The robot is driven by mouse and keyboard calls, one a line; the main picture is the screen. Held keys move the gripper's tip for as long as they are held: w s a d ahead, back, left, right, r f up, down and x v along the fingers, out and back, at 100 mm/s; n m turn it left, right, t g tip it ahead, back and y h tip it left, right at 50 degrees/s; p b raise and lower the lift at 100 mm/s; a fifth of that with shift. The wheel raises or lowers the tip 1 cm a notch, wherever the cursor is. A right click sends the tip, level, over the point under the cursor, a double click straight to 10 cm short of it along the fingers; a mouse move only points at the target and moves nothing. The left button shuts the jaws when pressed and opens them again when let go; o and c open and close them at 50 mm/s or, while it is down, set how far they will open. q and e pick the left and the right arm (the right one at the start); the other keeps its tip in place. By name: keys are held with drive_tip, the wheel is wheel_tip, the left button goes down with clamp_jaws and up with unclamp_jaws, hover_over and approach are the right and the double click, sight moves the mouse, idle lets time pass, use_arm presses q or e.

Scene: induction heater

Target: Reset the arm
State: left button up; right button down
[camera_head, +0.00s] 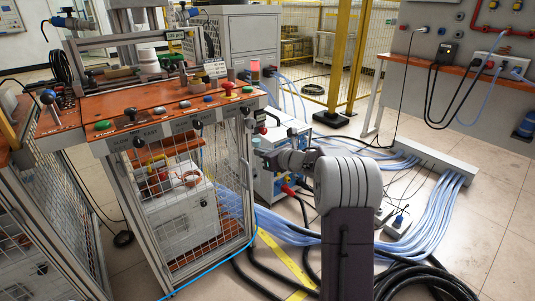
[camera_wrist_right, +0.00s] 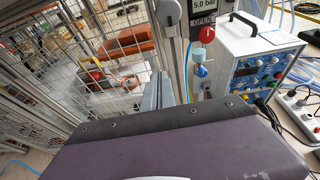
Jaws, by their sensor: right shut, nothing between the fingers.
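My right arm rises at the lower middle of the head view and bends left at its grey joint. My right gripper (camera_head: 266,153) is at the end of it, beside the right post of the mesh-sided bench, pointing left. It is small and dark there, and it is shut with nothing held. In the right wrist view, a dark purple part of mine fills the lower half. My left gripper is not in view.
The orange-topped bench (camera_head: 160,108) carries buttons and knobs. Blue hoses (camera_head: 440,210) and black cables cover the floor at right. A socket panel (camera_head: 465,50) is at the back right.

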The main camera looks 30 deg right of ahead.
drive_tip(key=v, duration=0.3)
drive_tip(key=shift+s, duration=0.1)
